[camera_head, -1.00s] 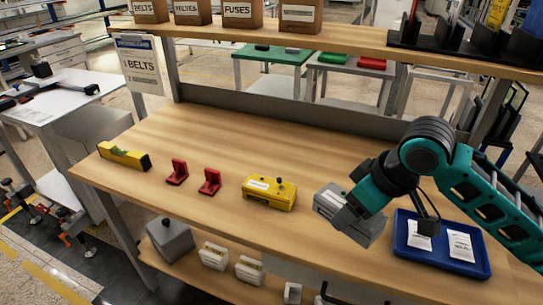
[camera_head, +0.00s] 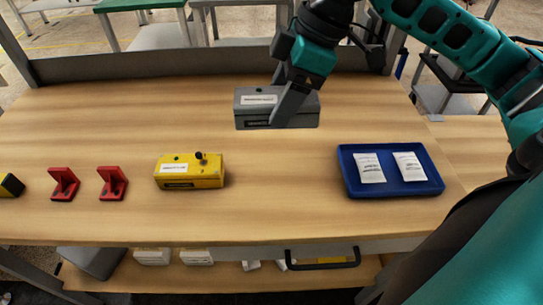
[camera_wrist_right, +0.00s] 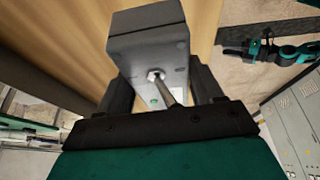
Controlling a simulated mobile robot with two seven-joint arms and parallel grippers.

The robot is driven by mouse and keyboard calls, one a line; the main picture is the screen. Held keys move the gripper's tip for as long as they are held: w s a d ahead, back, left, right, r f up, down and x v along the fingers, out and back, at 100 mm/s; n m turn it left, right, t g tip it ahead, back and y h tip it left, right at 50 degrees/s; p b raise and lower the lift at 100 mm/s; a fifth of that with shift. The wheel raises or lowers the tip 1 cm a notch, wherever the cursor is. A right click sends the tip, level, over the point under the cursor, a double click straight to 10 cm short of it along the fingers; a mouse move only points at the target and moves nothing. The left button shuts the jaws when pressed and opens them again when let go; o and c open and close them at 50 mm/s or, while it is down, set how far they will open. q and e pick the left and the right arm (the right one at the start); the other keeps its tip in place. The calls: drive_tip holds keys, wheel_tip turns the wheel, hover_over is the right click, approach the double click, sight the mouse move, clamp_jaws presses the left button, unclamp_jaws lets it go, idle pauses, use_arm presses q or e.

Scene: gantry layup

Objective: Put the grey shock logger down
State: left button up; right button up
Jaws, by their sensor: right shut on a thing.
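The grey shock logger (camera_head: 252,112) is a grey box with a white label, seen over the back middle of the wooden bench. My right gripper (camera_head: 288,106) comes down on it from above and is shut on it. In the right wrist view the logger (camera_wrist_right: 150,40) sits between the dark fingers (camera_wrist_right: 160,88), with a bolt-like stud facing the camera. I cannot tell whether its underside touches the bench. My left gripper is not in view.
A yellow device (camera_head: 190,172) stands front left of the logger. Two red brackets (camera_head: 64,184) (camera_head: 113,183) stand further left. A blue tray (camera_head: 393,194) with two white packets lies at right. The bench top (camera_head: 280,200) between yellow device and tray is clear.

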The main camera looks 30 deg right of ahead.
wheel_tip(320, 180, down, 10)
drive_tip(key=b, duration=0.3)
drive_tip(key=shift+f, duration=0.55)
wheel_tip(320, 180, down, 4)
drive_tip(key=shift+f+b, duration=0.25)
drive_tip(key=shift+b, duration=0.65)
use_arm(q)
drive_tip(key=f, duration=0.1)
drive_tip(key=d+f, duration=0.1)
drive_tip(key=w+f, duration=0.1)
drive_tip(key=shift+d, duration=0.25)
use_arm(e)
drive_tip(key=shift+w+r, duration=0.1)
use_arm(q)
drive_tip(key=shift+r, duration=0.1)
use_arm(e)
drive_tip(key=o, duration=1.2)
drive_tip(key=shift+c, duration=0.2)
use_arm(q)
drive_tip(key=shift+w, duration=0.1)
